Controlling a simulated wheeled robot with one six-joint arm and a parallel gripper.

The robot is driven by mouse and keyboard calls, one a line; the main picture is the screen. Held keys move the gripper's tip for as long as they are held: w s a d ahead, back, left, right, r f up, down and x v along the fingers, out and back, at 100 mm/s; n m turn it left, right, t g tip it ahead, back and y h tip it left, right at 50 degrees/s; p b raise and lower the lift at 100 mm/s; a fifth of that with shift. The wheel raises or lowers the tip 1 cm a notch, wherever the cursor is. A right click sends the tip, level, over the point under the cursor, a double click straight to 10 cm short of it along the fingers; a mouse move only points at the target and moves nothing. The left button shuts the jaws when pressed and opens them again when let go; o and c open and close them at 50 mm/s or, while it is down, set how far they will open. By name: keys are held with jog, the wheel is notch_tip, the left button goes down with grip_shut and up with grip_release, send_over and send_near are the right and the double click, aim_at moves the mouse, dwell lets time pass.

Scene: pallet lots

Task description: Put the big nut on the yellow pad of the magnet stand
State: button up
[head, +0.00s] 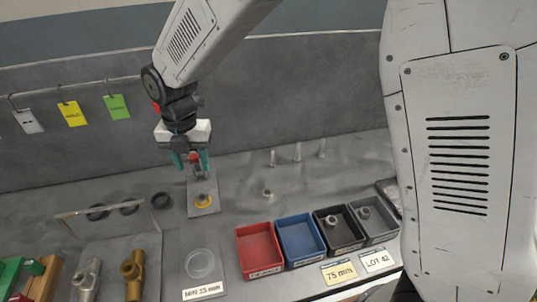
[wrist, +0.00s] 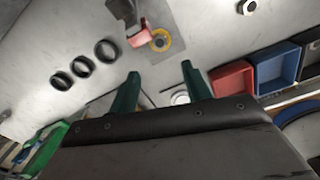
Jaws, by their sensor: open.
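The magnet stand's grey base plate (head: 204,211) lies on the bench left of the bins, with a round yellow pad (head: 205,204) on it. The pad shows as a yellow ring with a grey middle in the wrist view (wrist: 158,40); I cannot tell whether that middle is a nut. A red block (wrist: 139,38), seemingly part of the stand, overhangs beside the pad. A hexagonal nut (head: 267,194) stands on the bench right of the stand, also in the wrist view (wrist: 247,7). My gripper (head: 191,165) is open and empty above the stand; its teal fingers (wrist: 161,69) point towards it.
Red (head: 259,250), blue (head: 300,239), black (head: 338,230) and grey (head: 374,220) bins stand at right; the last two hold nuts. Black rings (head: 161,200) lie left of the stand. A round clear dish (head: 200,263) sits in front. Upright pegs (head: 297,152) stand behind.

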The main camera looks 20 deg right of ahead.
jog(key=s+d+r+m, duration=0.4)
jog(key=d+r+m, duration=0.2)
jog(key=d+m, duration=0.25)
jog(key=s+d+r+m, duration=0.4)
jog(key=d+r+m, duration=0.25)
jog(key=d, duration=0.35)
jog(key=s+d+m+t, duration=0.1)
jog(key=s+d+m, duration=1.1)
jog(key=s+m, duration=0.5)
jog(key=shift+d+r+m, duration=0.3)
jog(key=shift+r+m, duration=0.1)
jog(key=shift+m, duration=0.1)
